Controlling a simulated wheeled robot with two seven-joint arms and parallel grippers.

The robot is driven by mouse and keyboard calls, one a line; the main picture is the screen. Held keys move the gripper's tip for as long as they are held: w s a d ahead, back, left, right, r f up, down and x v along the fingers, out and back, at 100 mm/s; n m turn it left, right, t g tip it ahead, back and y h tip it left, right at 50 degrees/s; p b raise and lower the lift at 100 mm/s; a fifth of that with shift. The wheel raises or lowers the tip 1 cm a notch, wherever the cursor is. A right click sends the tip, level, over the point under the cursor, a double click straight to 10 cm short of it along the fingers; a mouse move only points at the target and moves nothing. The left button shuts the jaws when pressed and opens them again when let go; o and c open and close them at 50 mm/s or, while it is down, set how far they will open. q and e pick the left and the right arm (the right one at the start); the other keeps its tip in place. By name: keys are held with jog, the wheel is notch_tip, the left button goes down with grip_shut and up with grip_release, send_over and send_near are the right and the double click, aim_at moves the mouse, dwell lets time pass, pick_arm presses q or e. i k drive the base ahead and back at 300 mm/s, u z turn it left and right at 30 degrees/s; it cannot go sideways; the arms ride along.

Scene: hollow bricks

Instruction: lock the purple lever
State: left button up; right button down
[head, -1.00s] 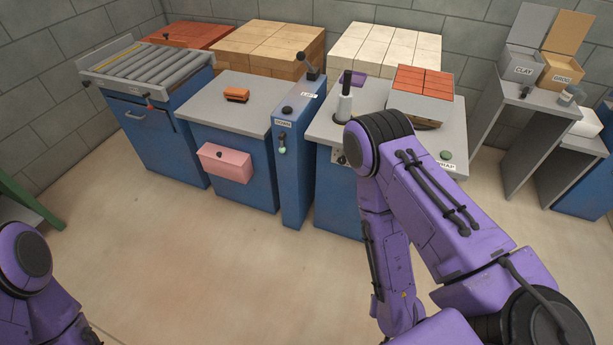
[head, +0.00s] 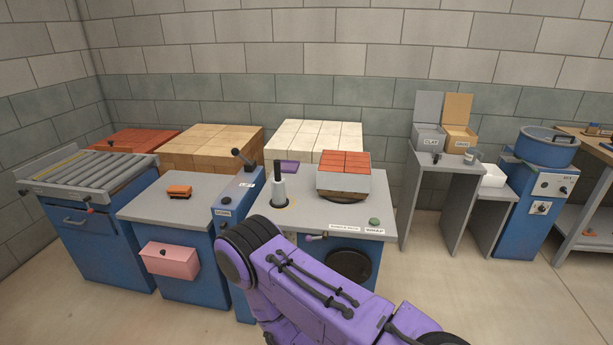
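A small lever with a purplish handle (head: 315,237) shows on the front edge of the grey-topped blue station at the centre right, just above a round black opening. It looks roughly level, and is too small for me to tell its lock state. My purple right arm crosses the lower middle of the head view, with its elbow in front of this station, left of and below the lever. Neither of my grippers is in view. A flat purple piece (head: 289,168) lies at the back left of the same station's top.
The station (head: 300,212) bears a white-and-black post (head: 278,188), red bricks (head: 344,161) on a turntable and a green button (head: 374,222). A blue pedestal with a black lever (head: 242,157) stands to its left. Shelves with clay and grog bins (head: 428,137) stand right.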

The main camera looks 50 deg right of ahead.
aim_at(308, 239)
jog(key=z, duration=0.8)
jog(key=i, duration=0.75)
jog(key=z, duration=0.7)
